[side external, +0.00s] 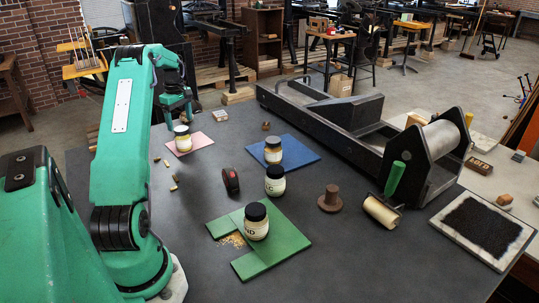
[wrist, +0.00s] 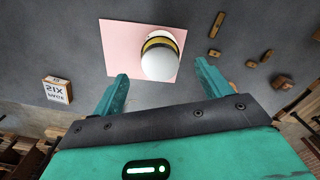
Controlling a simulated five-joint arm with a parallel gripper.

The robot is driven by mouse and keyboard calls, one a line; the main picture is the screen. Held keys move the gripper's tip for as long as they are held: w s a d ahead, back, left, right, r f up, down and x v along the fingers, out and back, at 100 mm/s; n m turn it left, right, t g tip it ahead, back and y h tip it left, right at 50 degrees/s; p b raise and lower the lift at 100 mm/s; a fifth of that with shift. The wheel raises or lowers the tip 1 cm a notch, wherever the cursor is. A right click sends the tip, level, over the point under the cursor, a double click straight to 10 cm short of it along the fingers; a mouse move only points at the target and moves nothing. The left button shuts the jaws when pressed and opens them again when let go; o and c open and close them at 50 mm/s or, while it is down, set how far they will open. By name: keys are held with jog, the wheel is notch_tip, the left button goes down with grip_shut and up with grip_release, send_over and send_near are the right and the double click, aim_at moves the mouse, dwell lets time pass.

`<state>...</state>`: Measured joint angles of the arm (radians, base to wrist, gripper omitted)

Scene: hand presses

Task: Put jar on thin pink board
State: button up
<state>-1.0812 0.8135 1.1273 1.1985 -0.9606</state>
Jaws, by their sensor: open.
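A small jar with a dark lid (side external: 182,138) stands upright on the thin pink board (side external: 203,140) at the back left. In the wrist view the jar (wrist: 160,60) stands toward the right part of the pink board (wrist: 117,45). My gripper (wrist: 160,74) is open and empty, with its fingers to either side of the jar's near end and a gap on both sides.
Similar jars stand on the blue board (side external: 300,153), on the bare table (side external: 275,181) and on the green board (side external: 285,245). A large press (side external: 340,125) fills the right.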

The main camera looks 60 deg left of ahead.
jog(key=shift+r, duration=1.4)
jog(key=shift+w+d+r, duration=0.15)
jog(key=w+d+r+m+t, duration=0.1)
jog(key=w+d+r+m, duration=0.3)
jog(key=d, duration=0.6)
jog(key=w+d+r+m+y, duration=0.1)
jog(key=d+r+m, duration=0.3)
jog(key=d, duration=0.5)
jog(key=w+d+r+m+t, duration=0.1)
jog(key=w+d+r+m, duration=0.2)
jog(key=d+r, duration=0.5)
jog(key=s+d+f+m+t, duration=0.1)
jog(key=s+d+m, duration=0.3)
jog(key=d, duration=0.4)
jog(key=s+d+f+m+t, duration=0.1)
jog(key=s+d+m, duration=0.3)
jog(key=d, duration=0.4)
jog(key=s+d+f+m+t+h, duration=0.1)
jog(key=s+d+m, duration=0.3)
jog(key=d, duration=0.5)
jog(key=shift+s+f+t, duration=0.3)
jog(key=shift+s+f, duration=0.6)
jog(key=shift+s, duration=0.05)
